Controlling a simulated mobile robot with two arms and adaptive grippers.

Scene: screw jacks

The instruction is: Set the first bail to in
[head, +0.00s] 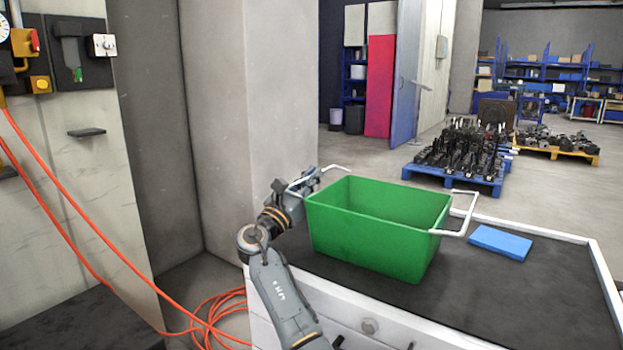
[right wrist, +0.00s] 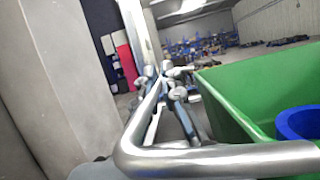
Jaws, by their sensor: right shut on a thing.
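A green crate (head: 375,235) stands on the dark bench top, with a pale wire bail at each of two opposite ends. The left bail (head: 335,167) sticks out past the crate's left rim. The right bail (head: 460,215) sticks out from the right end. My right gripper (head: 306,183) is at the crate's left side, shut on the left bail. In the right wrist view the bail (right wrist: 215,160) crosses the foreground, with the gripper's fingers (right wrist: 173,86) on its far part beside the crate wall (right wrist: 225,105). My left gripper is not in view.
A blue round-rimmed thing (right wrist: 303,122) shows inside the crate in the right wrist view. A flat blue block (head: 500,242) lies right of the crate. A pale raised edge (head: 598,265) borders the bench. A concrete pillar (head: 255,100) stands close behind my right arm.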

